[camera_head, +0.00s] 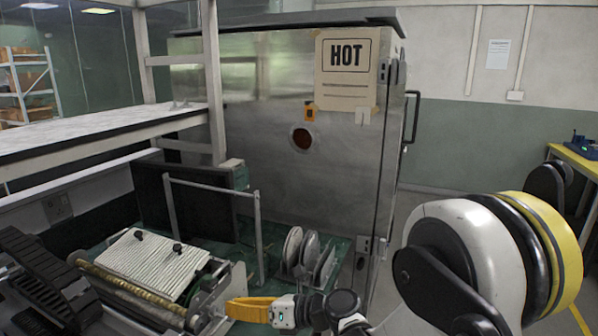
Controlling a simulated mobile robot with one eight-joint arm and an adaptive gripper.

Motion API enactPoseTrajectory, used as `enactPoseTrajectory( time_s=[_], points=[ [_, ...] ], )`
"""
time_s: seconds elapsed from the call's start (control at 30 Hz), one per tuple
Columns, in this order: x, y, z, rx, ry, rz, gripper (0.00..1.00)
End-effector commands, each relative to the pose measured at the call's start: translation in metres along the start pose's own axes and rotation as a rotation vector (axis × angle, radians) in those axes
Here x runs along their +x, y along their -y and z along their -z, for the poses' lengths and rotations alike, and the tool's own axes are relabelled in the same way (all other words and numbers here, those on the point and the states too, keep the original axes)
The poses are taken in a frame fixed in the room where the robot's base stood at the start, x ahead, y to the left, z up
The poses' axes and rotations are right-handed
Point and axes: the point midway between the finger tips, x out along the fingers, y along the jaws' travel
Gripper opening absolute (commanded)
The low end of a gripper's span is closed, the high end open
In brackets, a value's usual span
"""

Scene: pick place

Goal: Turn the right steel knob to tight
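A roller machine with a ribbed pale plate (150,262) sits on the bench at the lower left. Two small dark knob-like parts stand on the plate, one at its left (139,235) and one at its right (177,248). Small metal parts (200,320) show at the machine's near right end; I cannot tell clearly which is the right steel knob. My gripper (228,307) has orange-yellow fingers pointing left, close to that end. Contact and finger gap are too small to make out.
A large steel cabinet (270,150) with a HOT sign (347,75) stands behind. A metal rail frame (258,235) and several upright discs (305,252) are behind my gripper. A black tracked part (45,275) lies left. A shelf (80,132) overhangs the left side.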

Motion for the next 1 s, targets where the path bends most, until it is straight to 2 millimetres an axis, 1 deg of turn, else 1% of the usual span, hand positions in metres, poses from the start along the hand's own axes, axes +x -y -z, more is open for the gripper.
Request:
enactPoseTrajectory(
  time_s=[0.03, 0.2, 0.4, 1.0],
  points=[
    [0.007, -0.001, -0.003, -0.001, -0.001, -0.001, 0.0],
    [0.028, 0.0, -0.006, -0.001, -0.001, -0.001, 0.0],
    [0.04, 0.0, -0.01, -0.001, 0.0, 0.0, 0.0],
    [0.042, 0.001, -0.009, -0.001, 0.0, 0.0, 0.0]
  ],
)
